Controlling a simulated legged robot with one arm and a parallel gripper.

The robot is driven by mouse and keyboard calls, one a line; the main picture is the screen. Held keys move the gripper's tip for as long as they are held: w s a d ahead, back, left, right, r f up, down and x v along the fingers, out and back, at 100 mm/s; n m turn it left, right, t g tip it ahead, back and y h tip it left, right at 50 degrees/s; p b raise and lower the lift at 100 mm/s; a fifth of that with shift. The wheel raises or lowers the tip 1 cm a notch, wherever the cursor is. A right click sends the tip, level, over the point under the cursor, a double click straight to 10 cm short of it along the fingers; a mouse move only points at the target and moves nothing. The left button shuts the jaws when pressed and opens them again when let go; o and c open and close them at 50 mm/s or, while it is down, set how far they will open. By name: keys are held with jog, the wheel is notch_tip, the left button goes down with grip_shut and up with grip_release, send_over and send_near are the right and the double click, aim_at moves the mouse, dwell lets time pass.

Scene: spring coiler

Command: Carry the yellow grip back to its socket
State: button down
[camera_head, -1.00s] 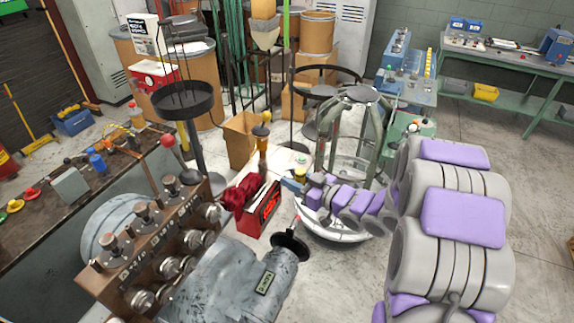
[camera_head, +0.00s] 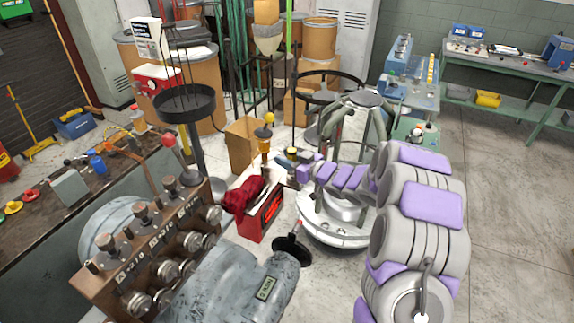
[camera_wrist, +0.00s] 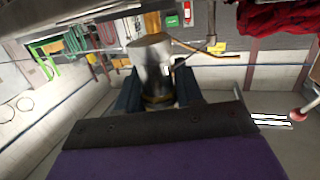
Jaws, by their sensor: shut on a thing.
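My gripper (camera_head: 287,157) is in the middle of the head view, at the end of my grey and purple arm, above the floor and just right of an upright post with a yellow ball on top (camera_head: 266,140). In the wrist view its dark blue fingers (camera_wrist: 158,92) are shut on a grey metallic cylinder with a yellowish band low down, which I take to be the yellow grip (camera_wrist: 153,65). In the head view only a small yellowish bit of it shows. I cannot make out the socket for certain.
A red box (camera_head: 254,226) with dark red cloth (camera_head: 243,193) stands below the gripper. A round white-based frame (camera_head: 335,232) is right of it. Floor at right is clear.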

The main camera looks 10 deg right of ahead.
jog(key=shift+d+f, duration=0.2)
jog(key=shift+f, duration=0.35)
jog(key=shift+d+f, duration=0.15)
jog(key=shift+f, duration=0.35)
jog(key=shift+d+r, duration=0.1)
jog(key=shift+d, duration=0.05)
jog(key=c, duration=1.1)
grip_release()
jog(key=o, duration=0.4)
jog(key=shift+a, duration=0.3)
jog(key=shift+c, duration=0.2)
jog(key=p+v, duration=0.1)
jog(key=v, duration=1.1)
jog(key=shift+d+p, duration=0.2)
jog(key=shift+p, duration=0.1)
jog(key=shift+w, duration=0.1)
